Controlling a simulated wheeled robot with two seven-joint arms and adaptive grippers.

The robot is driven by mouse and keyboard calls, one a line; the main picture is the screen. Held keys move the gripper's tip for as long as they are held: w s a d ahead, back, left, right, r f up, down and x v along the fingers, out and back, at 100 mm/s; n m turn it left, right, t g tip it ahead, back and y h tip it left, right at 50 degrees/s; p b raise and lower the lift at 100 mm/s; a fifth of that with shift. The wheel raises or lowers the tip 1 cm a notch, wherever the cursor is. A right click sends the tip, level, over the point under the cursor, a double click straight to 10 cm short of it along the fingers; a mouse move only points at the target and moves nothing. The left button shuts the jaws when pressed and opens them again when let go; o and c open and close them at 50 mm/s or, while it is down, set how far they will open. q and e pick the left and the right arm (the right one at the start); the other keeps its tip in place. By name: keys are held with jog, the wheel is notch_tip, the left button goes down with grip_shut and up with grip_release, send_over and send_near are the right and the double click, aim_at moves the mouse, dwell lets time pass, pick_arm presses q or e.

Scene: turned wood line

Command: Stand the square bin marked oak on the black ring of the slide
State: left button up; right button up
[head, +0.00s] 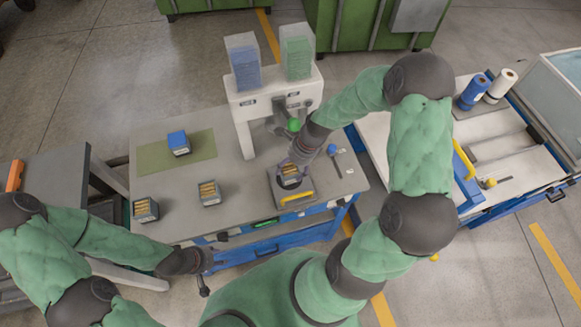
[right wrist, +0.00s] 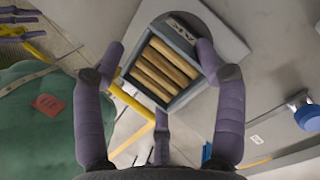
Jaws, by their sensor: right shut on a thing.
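The square bin is grey-blue and filled with turned wood pieces (right wrist: 160,70). Its rim label looks like upside-down OAK in the right wrist view. My right gripper (right wrist: 161,62) is shut on it, with purple fingers at its sides. In the head view the bin (head: 290,171) is over the slide (head: 306,188), which has a yellow handle. Part of a dark round shape, apparently the black ring (right wrist: 207,18), shows behind the bin; the rest is hidden. I cannot tell whether the bin touches it. My left gripper (head: 205,262) is at the table's front edge, its fingers unclear.
Two more bins with wood pieces stand on the table, one at left (head: 146,210) and one nearer the middle (head: 209,193). A blue box (head: 179,142) sits on a green mat (head: 152,158). A white machine (head: 262,100) stands behind the slide. A blue knob (head: 332,149) is to its right.

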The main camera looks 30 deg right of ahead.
jog(key=o, duration=1.6)
jog(key=shift+f, duration=0.15)
jog(key=shift+o, duration=0.2)
jog(key=shift+p+v, duration=0.6)
jog(key=shift+v, duration=3.3)
